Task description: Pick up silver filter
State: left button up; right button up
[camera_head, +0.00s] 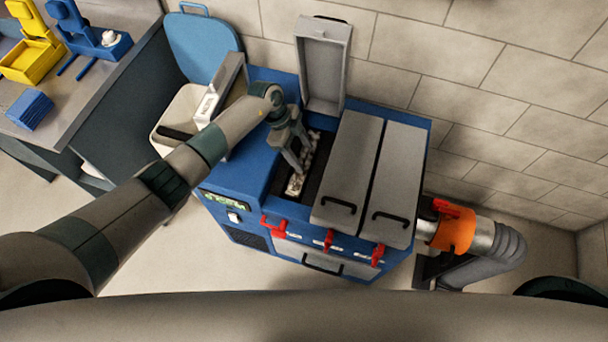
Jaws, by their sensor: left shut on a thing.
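The silver filter (295,186) is a narrow, pale, mottled piece in the open left slot of the blue machine (258,187). My left gripper (302,168) reaches down into this slot from above and is shut on the filter. The gripper and the slot walls hide part of the filter, and I cannot tell whether it is lifted off the slot floor. The slot's grey lid (323,65) stands open at the back. My right gripper is not in view.
Two closed grey lids (347,170) with black handles cover the other slots. Red levers (328,240) line the machine's front. An orange coupling (455,232) with a grey hose is on the right. A white bin (180,118) and a workbench (75,85) with blue and yellow items stand left.

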pick_arm(q)
jog(key=shift+w+r, duration=0.1)
jog(key=shift+r, duration=0.1)
notch_tip(320, 180, up, 28)
jog(key=b, duration=0.7)
jog(key=shift+f, duration=0.1)
dwell(0.3)
